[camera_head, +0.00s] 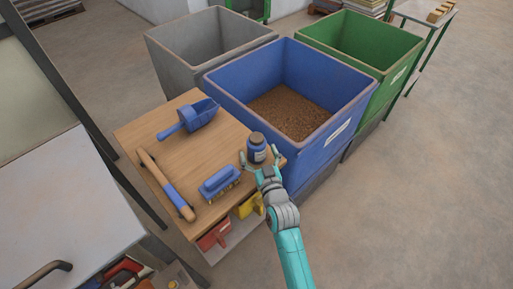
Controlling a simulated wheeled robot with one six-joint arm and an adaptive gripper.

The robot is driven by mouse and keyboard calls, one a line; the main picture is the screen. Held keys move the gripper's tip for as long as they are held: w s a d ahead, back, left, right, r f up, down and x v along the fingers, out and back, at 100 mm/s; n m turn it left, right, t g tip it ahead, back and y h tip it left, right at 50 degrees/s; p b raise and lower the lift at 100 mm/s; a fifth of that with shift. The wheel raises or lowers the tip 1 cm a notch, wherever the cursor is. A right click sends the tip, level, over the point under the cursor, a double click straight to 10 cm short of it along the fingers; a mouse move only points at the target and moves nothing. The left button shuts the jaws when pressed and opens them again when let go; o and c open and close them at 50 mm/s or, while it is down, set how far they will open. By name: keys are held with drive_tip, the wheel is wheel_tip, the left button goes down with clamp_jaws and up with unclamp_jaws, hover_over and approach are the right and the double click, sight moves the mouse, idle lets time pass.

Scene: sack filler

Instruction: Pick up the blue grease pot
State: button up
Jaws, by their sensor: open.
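The blue grease pot (257,153) has a dark lid and a pale label. It stands upright near the right edge of the wooden table top (163,148). My gripper (259,162) is open, its fingers spread to the left and right of the pot's lower part. I cannot tell whether the fingers touch the pot. Part of the pot's base is hidden by my gripper.
A blue scoop (194,117), a blue brush (219,183) and a blue-handled tool (166,185) lie on the table top. A blue bin (333,133) of brown material stands close behind the pot. Grey (179,70) and green (384,71) bins flank it. Floor at right is clear.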

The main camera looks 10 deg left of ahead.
drive_tip(key=shift+x, duration=1.05)
drive_tip(key=c, duration=1.4)
drive_tip(key=shift+c, duration=0.6)
drive_tip(key=shift+r, duration=0.15)
